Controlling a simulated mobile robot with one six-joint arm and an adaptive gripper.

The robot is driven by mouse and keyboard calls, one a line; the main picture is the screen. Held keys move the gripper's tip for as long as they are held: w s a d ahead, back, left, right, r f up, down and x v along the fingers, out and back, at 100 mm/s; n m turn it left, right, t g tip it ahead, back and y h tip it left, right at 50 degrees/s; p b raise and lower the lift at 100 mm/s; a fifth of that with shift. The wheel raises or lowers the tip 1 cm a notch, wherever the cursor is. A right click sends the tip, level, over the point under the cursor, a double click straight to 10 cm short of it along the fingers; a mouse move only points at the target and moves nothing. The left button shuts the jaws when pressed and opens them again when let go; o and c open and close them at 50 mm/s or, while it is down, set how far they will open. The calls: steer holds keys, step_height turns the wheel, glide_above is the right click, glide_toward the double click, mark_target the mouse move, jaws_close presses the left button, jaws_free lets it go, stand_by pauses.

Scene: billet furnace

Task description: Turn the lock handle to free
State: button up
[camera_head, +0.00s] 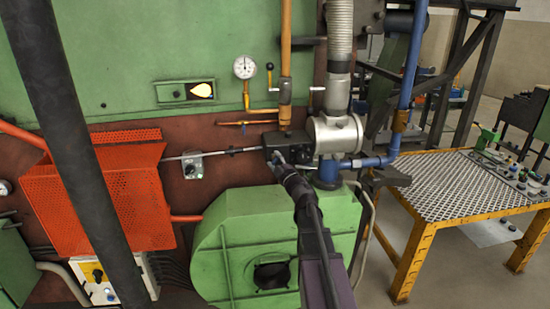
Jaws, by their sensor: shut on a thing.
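My gripper (279,158) is at the end of my dark arm, which reaches up from the bottom middle. It is at the lower front of a small black box (287,140) beside the silver valve body (336,134). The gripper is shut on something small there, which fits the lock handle. The handle itself is mostly hidden by the gripper, and its angle cannot be told. A thin metal rod (228,151) runs left from the black box.
A green blower housing (225,240) stands below the gripper. An orange perforated guard (130,190) is at left. A blue pipe (408,60) and a yellow-framed mesh table (455,185) are at right. A gauge (245,67) and small levers (269,68) sit above.

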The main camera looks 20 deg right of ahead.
steer(key=n+p, duration=0.1)
steer(key=n, duration=0.1)
steer(key=n+g, duration=0.1)
steer(key=shift+d+r+n+g+y+p, duration=0.1)
steer(key=shift+r+n+g+y+p, duration=0.05)
steer(key=shift+n+g+y+p, duration=0.2)
steer(key=shift+n+g+p, duration=0.25)
steer(key=shift+n+p, duration=0.4)
steer(key=shift+n, duration=0.5)
steer(key=shift+f, duration=0.2)
steer(key=o, duration=1.2)
steer(key=shift+c, duration=0.2)
steer(key=shift+s, duration=0.1)
steer(key=s+d, duration=0.1)
steer(key=s, duration=1)
steer(key=shift+s+d, duration=0.15)
steer(key=shift+s, duration=0.25)
steer(key=shift+w, duration=0.1)
